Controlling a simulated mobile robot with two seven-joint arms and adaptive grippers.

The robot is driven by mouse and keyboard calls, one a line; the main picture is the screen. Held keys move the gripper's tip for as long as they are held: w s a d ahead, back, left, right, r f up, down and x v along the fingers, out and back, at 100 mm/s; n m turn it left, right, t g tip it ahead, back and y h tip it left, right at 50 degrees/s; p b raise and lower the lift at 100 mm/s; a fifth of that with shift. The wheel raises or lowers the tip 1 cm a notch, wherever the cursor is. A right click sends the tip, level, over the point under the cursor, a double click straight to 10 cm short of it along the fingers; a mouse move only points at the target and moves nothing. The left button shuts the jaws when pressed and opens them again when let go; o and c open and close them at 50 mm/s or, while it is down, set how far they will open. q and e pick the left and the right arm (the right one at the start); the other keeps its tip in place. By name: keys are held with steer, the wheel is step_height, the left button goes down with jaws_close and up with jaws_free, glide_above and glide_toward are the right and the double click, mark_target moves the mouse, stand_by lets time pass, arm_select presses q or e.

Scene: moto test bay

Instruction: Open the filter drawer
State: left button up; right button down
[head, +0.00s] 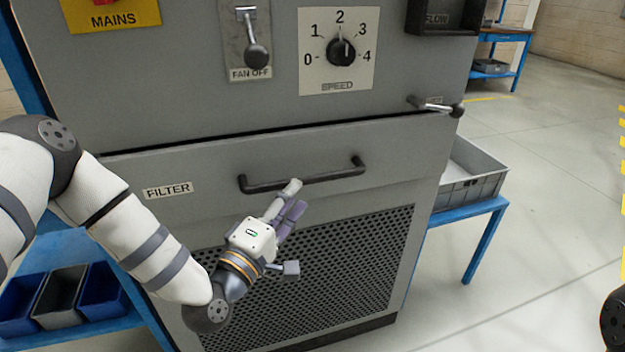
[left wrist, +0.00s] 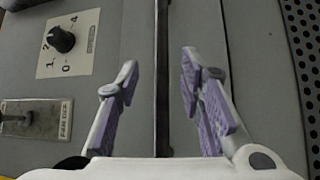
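The filter drawer (head: 215,178) is a grey front panel with a FILTER label (head: 168,190), and it looks closed. Its black bar handle (head: 325,177) runs across the front; in the left wrist view a dark bar, apparently the handle (left wrist: 162,80), runs upright between the fingers. My left gripper (head: 292,196) is at the handle's lower left part in the head view. Its fingers (left wrist: 157,72) are spread, with gaps to the bar on both sides. Contact with the drawer front cannot be told. My right gripper is not in view.
Above the drawer are the speed dial (head: 340,50), fan lever (head: 257,55) and a protruding lever (head: 436,106). A perforated panel (head: 350,265) lies below. A grey crate (head: 475,185) stands on a blue table at right; blue bins (head: 100,287) are lower left. Floor at right is clear.

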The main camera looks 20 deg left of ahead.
mark_target(309, 179)
arm_select(q)
steer(key=x, duration=0.7)
steer(key=shift+d, duration=0.1)
steer(key=shift+s+f, duration=0.1)
jaws_close()
